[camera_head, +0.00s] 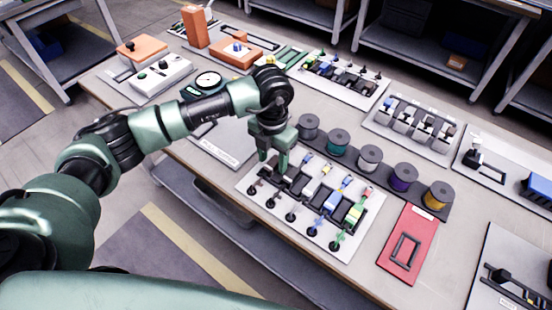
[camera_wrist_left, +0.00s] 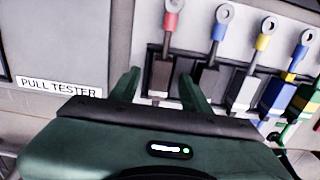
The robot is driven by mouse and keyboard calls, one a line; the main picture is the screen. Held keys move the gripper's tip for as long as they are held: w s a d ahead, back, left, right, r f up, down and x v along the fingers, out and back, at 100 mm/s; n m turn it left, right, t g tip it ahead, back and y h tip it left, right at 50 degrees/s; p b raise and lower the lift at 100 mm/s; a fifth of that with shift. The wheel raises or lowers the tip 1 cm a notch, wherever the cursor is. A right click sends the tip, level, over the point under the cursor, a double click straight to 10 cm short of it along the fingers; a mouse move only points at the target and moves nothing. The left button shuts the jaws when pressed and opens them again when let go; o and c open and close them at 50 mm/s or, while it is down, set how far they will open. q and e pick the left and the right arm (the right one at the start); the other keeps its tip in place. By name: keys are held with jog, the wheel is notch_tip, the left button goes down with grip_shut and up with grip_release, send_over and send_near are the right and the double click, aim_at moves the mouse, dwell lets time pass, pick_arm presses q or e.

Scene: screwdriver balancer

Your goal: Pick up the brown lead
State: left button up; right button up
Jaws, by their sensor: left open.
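My left gripper (camera_head: 272,165) is open above the left end of a white lead board (camera_head: 330,250). In the left wrist view, the fingers of the left gripper (camera_wrist_left: 161,90) stand on either side of the leftmost lead (camera_wrist_left: 159,74). This lead has a red ring terminal (camera_wrist_left: 171,14) and a dark body; its brown colour is not clear. The gripper is not closed on it, and I cannot tell how far above it the fingertips are. The gripper largely hides this lead in the head view. My right gripper is not in view.
A black lead (camera_wrist_left: 206,77) lies close to the right finger. Blue (camera_head: 331,201) and green-yellow (camera_head: 355,214) leads lie further right. Several wire spools (camera_head: 370,158) stand behind the board. A red tray (camera_head: 408,250) is to the right. A pull tester plate (camera_head: 215,150) is on the left.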

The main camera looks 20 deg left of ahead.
pick_arm(q)
jog(key=shift+f, duration=0.35)
grip_shut()
jog(key=shift+r, duration=0.1)
